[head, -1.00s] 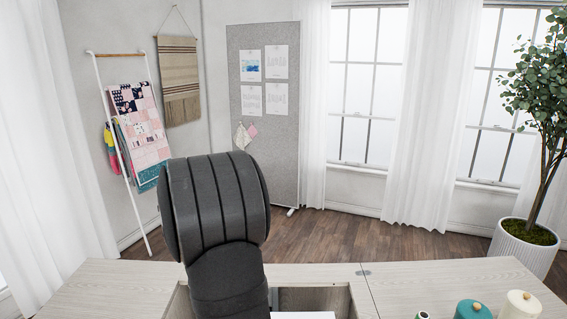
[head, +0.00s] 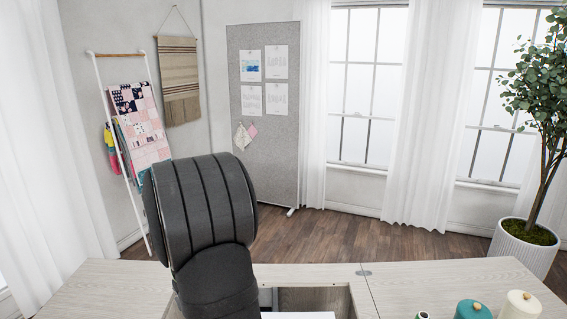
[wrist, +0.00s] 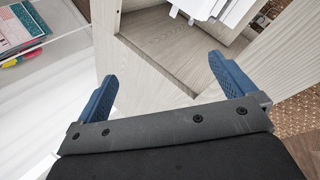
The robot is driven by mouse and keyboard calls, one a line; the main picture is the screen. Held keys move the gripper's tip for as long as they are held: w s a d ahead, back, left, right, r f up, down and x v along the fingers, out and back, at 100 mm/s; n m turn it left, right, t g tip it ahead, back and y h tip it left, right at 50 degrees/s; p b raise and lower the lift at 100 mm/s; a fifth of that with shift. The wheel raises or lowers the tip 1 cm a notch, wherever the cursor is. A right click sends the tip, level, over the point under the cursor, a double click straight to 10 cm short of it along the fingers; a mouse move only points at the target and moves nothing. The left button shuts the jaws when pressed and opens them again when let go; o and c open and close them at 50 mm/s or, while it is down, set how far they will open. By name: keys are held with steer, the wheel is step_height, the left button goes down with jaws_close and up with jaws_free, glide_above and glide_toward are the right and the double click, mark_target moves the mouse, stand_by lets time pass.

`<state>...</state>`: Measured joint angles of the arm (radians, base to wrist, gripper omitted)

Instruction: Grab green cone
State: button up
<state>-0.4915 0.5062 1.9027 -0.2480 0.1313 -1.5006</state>
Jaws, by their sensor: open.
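A small green spool or cone top (head: 422,315) shows at the bottom edge of the head view, mostly cut off. To its right is a larger teal-green cone (head: 473,311) with a tan tip, also cut off below. I cannot tell which of the two is the green cone. Neither shows in the wrist view. My gripper (wrist: 166,90) is open and empty in the wrist view, its two blue fingers spread apart above the cabinet opening. In the head view my arm hides the left part of the table and the gripper is out of sight.
A cream cone (head: 520,306) stands right of the teal one. The pale wooden tabletop (head: 430,278) has a recessed opening (head: 315,299) at centre.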

steer(key=c, duration=0.7)
steer(key=shift+c, duration=0.2)
